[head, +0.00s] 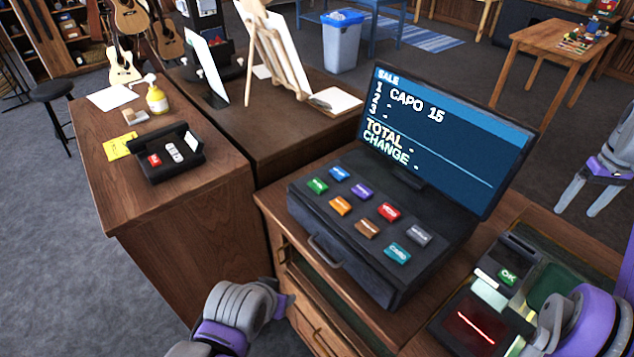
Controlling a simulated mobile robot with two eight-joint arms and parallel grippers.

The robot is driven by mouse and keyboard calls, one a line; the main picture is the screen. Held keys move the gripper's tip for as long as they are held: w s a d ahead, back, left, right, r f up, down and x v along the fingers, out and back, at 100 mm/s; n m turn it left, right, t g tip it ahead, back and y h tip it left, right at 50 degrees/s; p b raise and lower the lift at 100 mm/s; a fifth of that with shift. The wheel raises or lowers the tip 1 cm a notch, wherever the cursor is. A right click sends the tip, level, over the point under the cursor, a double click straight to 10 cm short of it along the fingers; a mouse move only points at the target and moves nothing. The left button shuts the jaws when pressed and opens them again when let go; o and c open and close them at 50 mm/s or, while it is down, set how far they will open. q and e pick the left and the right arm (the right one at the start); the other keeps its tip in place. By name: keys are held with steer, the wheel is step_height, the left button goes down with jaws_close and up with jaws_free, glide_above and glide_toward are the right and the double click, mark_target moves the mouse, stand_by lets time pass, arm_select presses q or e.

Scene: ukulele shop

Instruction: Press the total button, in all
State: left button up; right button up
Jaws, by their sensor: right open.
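The dark cash register (345,240) stands on the wooden counter, with several coloured buttons on its sloped top: green, blue, purple, orange, red, brown, grey and teal. Their labels are too small to read surely, so I cannot tell which is the total button. The register screen (445,140) shows SALE, line 1 "CAPO 15", lines 2 and 3 as dashes, and dashes after TOTAL and CHANGE. My right gripper (582,208) is at the far right, open and empty, beyond the screen and apart from the buttons. My left arm shows at the bottom; its fingers are not visible.
A card terminal (508,276) with a green OK key and a scanner (478,325) with a red line stand right of the register. A black box (172,160) with small items, a yellow bottle (157,99) and an easel (275,50) are at left.

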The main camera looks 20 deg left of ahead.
arm_select(q)
jaws_close()
stand_by(1.5)
